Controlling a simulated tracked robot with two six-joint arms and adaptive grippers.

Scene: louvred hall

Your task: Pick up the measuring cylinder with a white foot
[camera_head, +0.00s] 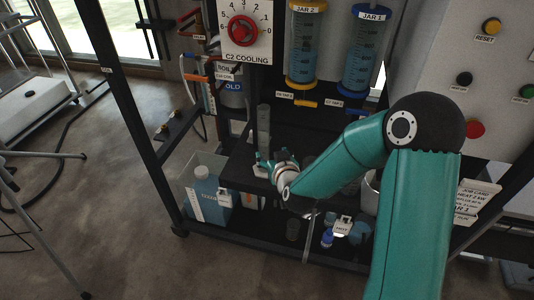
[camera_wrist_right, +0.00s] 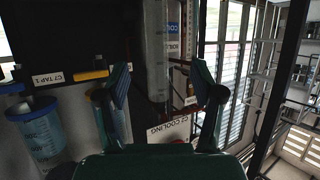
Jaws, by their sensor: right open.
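The measuring cylinder (camera_head: 264,126) is a tall grey translucent tube standing upright on a dark shelf of the rack. Its white foot (camera_head: 260,171) partly shows beside my fingers. My right gripper (camera_head: 268,160) is low at the cylinder, near its foot, and holds nothing that I can make out. In the right wrist view the open fingers of my right gripper (camera_wrist_right: 168,88) are spread wide, and the cylinder (camera_wrist_right: 155,45) shows upside down between and beyond them. Whether a finger touches it I cannot tell. My left gripper is not in view.
Jar 1 (camera_head: 362,55) and Jar 2 (camera_head: 305,50) hang behind, with taps below. Dark rack posts (camera_head: 128,105) frame the left side. Small vessels stand on the bottom shelf (camera_head: 270,235).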

